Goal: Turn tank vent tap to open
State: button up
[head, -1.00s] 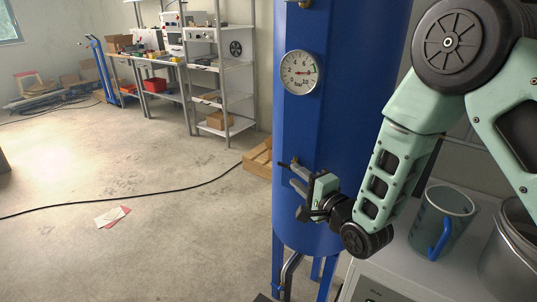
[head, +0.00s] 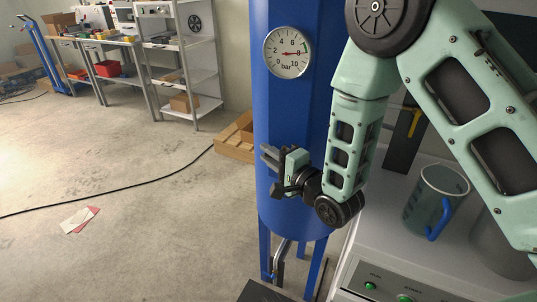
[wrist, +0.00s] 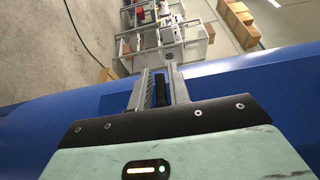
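The tall blue tank (head: 290,110) stands at the centre of the head view, with a round pressure gauge (head: 287,52) on its upper front. My gripper (head: 268,155) is at the tank's front left side, below the gauge. In the wrist view my gripper (wrist: 159,72) has its two grey fingers apart, pointing across the blue tank (wrist: 235,90). A small dark piece (wrist: 160,90) shows between the fingers, with gaps beside it. It may be the vent tap's handle, but I cannot tell. No tap is clearly visible in the head view; my gripper may cover it.
A grey bench top with a mug (head: 437,200) with a blue handle is right of the tank. Shelving (head: 185,60) stands at the back.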

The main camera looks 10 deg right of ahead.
grip_shut()
